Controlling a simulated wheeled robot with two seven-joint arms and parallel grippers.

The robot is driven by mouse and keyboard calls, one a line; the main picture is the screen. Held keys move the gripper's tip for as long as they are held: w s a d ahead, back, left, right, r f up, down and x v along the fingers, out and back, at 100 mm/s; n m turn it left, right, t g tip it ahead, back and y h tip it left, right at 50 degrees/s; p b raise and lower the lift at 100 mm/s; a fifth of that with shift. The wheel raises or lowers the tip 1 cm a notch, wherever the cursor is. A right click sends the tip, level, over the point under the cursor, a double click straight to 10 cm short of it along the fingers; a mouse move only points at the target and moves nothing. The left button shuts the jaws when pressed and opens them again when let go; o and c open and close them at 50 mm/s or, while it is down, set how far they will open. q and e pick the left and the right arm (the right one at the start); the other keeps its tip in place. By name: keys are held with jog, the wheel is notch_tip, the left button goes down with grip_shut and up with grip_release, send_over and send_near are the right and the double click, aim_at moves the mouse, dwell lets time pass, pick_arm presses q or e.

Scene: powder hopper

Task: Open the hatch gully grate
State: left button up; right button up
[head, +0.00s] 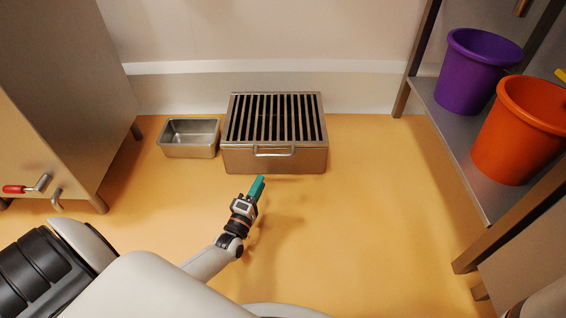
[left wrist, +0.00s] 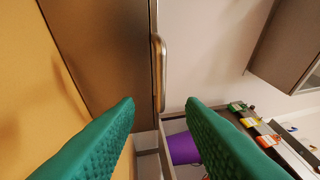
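The hatch gully grate (head: 275,162) is a metal box on the floor against the wall. Its slatted lid (head: 275,117) lies flat and closed on top. A bar handle (head: 275,151) sits at the lid's front edge. In the left wrist view the handle (left wrist: 158,70) shows beyond the gap between my fingertips, beside the box's front face (left wrist: 105,55). My left gripper (head: 258,187) has teal fingers. It is in front of the box and slightly left of the handle, apart from it. In the left wrist view the gripper (left wrist: 160,115) is open and empty. My right gripper is not in view.
An open metal tray (head: 190,151) stands on the floor just left of the box. A metal cabinet (head: 60,90) with a red-handled valve (head: 25,188) is at left. A shelf (head: 447,130) at right holds purple (head: 470,75) and orange (head: 518,130) buckets. Floor right of the box is clear.

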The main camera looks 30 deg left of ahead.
aim_at(274, 156)
pick_arm(q)
jog(key=b+x, duration=0.5)
jog(key=x, duration=0.6)
jog(key=shift+w+b, duration=0.4)
jog(key=shift+r, duration=0.1)
grip_shut()
